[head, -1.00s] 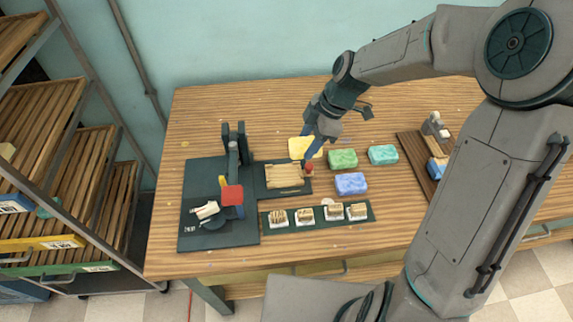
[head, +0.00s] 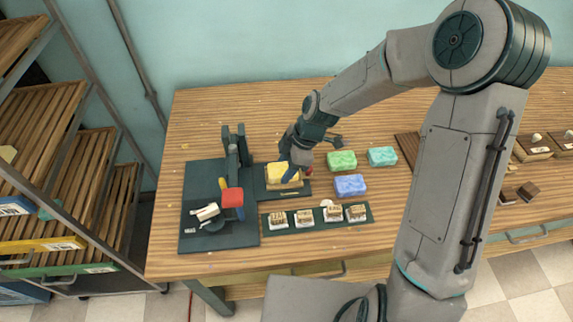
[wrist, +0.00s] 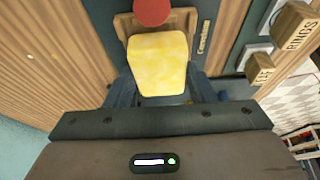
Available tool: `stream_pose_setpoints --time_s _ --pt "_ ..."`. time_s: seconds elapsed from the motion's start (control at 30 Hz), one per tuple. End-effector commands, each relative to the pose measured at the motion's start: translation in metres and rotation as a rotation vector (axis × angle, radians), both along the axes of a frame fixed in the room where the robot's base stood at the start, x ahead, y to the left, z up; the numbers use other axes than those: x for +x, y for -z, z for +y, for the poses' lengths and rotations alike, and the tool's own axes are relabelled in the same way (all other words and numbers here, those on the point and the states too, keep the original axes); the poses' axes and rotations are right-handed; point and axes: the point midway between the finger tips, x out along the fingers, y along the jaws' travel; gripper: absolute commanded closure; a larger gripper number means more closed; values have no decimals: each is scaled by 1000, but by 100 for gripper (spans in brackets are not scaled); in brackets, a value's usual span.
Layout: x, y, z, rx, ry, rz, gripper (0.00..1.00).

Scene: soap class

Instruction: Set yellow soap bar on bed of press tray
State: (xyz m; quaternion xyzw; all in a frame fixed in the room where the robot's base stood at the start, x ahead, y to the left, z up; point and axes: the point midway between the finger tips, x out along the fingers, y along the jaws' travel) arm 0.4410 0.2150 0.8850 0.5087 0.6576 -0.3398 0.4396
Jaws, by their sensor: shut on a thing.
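The yellow soap bar (head: 284,173) is over the wooden bed of the press tray (head: 273,185), on the dark plate right of the press. My gripper (head: 292,165) is shut on the soap from the back right. In the wrist view the yellow soap bar (wrist: 159,63) sits between the fingers of my gripper (wrist: 163,97), with the wooden tray (wrist: 181,20) behind it and a red knob (wrist: 152,11) beyond. I cannot tell whether the soap touches the bed.
The press (head: 232,180) with a red handle end stands left of the tray. Green (head: 341,161), teal (head: 382,156) and blue (head: 350,185) soap bars lie to the right. A dark strip with several wooden stamps (head: 305,217) lies in front. The back of the table is clear.

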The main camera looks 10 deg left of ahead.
Motion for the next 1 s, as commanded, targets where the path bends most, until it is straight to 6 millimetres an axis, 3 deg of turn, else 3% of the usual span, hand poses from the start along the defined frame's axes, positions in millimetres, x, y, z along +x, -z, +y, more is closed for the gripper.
stream_pose_setpoints --time_s 0.37,0.4,0.43,0.47,0.77,1.0 --pt "0 12 0 0 0 0 79" --pt "0 10 0 0 0 0 40" --pt "0 10 0 0 0 0 31" --pt "0 10 0 0 0 0 29" --pt "0 8 0 0 0 0 29" --pt "4 -16 -7 0 5 -6 29"
